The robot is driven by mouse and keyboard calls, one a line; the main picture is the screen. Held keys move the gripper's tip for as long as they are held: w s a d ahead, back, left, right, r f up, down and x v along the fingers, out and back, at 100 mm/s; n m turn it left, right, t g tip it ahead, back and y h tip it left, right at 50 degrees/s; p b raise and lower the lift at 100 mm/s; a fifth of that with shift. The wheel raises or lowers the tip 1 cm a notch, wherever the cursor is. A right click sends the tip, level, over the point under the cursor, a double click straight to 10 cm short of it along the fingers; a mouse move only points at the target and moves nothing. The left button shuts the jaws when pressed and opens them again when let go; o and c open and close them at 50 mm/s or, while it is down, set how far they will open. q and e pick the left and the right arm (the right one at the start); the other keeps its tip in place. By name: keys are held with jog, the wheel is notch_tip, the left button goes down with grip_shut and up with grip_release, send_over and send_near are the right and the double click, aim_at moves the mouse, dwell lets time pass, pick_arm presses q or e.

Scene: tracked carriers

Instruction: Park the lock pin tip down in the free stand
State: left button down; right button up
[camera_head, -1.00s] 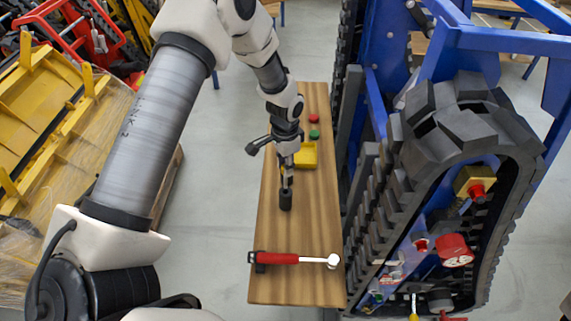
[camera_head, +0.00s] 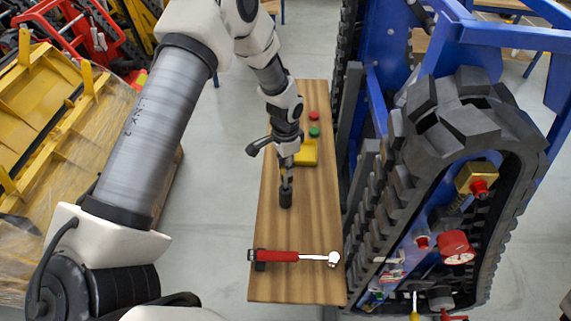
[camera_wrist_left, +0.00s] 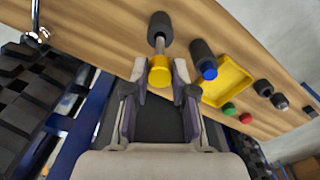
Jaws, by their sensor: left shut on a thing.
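The lock pin has a yellow head (camera_wrist_left: 160,72) and a grey metal shaft (camera_wrist_left: 161,45). My left gripper (camera_wrist_left: 160,78) is shut on the pin's head in the left wrist view. The shaft points at a dark round stand (camera_wrist_left: 158,22), and its tip end meets the stand's top; how deep it sits I cannot tell. In the head view my left gripper (camera_head: 287,168) is right above this dark stand (camera_head: 285,199), with the pin about upright and largely hidden. My right gripper is not in view.
A second dark cylinder with a blue top (camera_wrist_left: 207,70) stands close beside, next to a yellow tray (camera_wrist_left: 235,85). Green (camera_head: 314,132) and red (camera_head: 314,115) round pieces lie farther back. A red-handled wrench (camera_head: 290,256) lies at the bench's near end. Tracked carrier (camera_head: 470,130) stands right.

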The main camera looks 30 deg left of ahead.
aim_at(286, 187)
pick_arm(q)
jog(key=shift+f+b, duration=2.35)
jog(key=shift+f, duration=1.45)
jog(key=c, duration=0.9)
grip_release()
jog(key=shift+o, duration=0.2)
notch_tip(286, 187, up, 12)
jog(key=shift+r, duration=0.1)
